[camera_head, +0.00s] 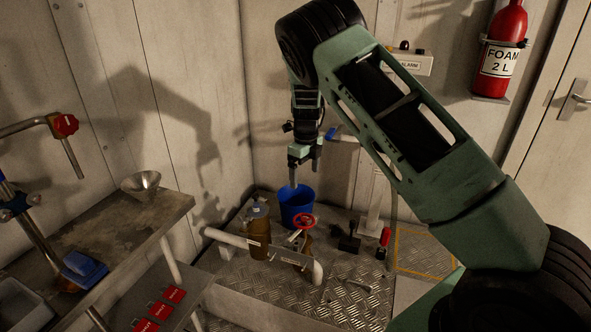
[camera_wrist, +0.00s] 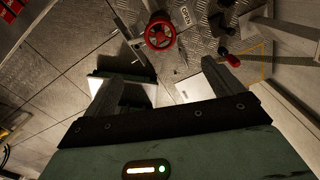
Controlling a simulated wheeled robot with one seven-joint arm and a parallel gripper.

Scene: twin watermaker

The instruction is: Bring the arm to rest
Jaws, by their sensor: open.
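My green arm crosses the head view from the lower right up to the top and bends down to my gripper (camera_head: 305,170). The gripper hangs pointing down, above and near the blue bucket (camera_head: 297,203) in the picture. In the wrist view my gripper (camera_wrist: 164,85) shows two fingers spread apart with nothing between them. I cannot tell the exact height of the gripper above the floor things.
A red valve wheel (camera_head: 303,221) on white pipework and a brown container (camera_head: 258,238) stand below. A metal bench (camera_head: 110,235) with a funnel (camera_head: 142,184) is at left. A red extinguisher (camera_head: 502,50) hangs at right. Open air surrounds the gripper.

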